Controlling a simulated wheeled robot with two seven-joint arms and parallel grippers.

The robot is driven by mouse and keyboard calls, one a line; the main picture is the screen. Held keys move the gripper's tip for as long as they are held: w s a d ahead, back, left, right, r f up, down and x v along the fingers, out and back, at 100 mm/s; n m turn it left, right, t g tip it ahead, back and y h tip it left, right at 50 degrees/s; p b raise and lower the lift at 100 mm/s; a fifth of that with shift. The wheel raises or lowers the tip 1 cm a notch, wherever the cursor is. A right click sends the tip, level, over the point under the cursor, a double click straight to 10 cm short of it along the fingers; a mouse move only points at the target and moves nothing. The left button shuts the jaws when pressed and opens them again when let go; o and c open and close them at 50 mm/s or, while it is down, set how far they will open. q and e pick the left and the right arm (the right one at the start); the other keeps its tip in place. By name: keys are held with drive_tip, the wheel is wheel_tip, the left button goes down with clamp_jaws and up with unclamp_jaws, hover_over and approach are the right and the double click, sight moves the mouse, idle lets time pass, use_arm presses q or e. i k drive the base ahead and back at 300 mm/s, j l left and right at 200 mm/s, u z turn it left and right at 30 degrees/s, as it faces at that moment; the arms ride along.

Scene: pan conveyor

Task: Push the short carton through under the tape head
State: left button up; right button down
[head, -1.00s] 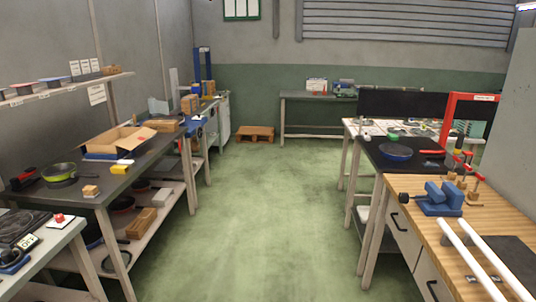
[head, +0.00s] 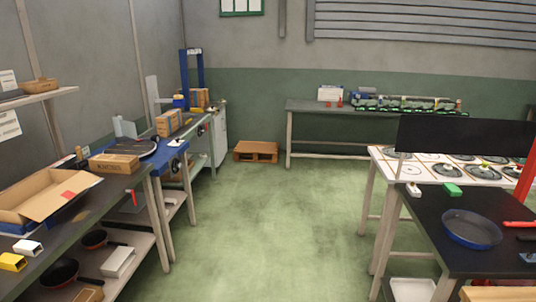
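A blue upright frame (head: 184,75), which looks like the tape head's stand, rises over a bench at the back left. A brown carton (head: 169,122) stands on the bench in front of it. Another brown carton (head: 199,98) is at the frame's foot, partly hidden by it. At this distance I cannot tell which carton is the short one, or whether either is under the head. Neither of my grippers shows in the head view.
An open carton (head: 35,190) and a closed flat carton (head: 114,163) lie on the near left bench. A wooden pallet (head: 255,151) sits on the floor by the back wall. A table with a blue pan (head: 471,229) is at right. The green floor (head: 270,220) between is clear.

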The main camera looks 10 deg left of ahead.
sight(168, 123)
drive_tip(key=i+u, duration=0.1)
drive_tip(key=i, duration=0.65)
drive_tip(key=i+l+u, duration=0.1)
drive_tip(key=i, duration=0.65)
drive_tip(key=i+l+u, duration=0.1)
drive_tip(key=i, duration=0.65)
